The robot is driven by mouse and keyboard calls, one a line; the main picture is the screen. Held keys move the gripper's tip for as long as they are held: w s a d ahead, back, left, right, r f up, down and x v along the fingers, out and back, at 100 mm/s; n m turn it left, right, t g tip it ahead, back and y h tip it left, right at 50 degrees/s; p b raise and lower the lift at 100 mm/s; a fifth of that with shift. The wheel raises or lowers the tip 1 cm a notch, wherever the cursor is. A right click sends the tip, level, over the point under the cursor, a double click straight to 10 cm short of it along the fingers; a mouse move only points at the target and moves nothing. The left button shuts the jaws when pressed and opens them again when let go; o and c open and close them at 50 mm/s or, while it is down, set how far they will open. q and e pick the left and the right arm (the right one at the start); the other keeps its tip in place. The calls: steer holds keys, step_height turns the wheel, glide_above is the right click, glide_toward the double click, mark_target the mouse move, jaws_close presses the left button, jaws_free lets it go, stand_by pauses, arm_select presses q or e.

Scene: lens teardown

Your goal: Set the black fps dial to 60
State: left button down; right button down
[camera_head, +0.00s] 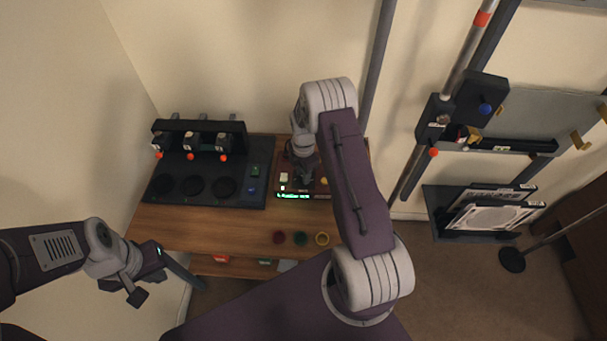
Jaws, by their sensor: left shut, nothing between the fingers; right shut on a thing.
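A reddish-brown control box (318,188) with a lit green readout (296,195) sits at the back right of the wooden table. The readout is too small to read. My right gripper (303,178) reaches down onto this box from above and is shut, seemingly on the black fps dial. The dial itself is hidden behind the gripper and wrist. My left gripper (136,297) is shut and empty, off the table's front left corner, well apart from the box.
A black station (234,197) with several round pads and red-tipped units fills the table's left back. The table's front left (190,225) is clear. A rail with a rack stands at right.

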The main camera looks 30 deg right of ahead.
steer(key=shift+n, duration=1)
steer(key=c, duration=1.1)
jaws_free()
step_height(320, 180, up, 9)
steer(key=shift+r+b, duration=0.1)
steer(key=shift+b, duration=0.55)
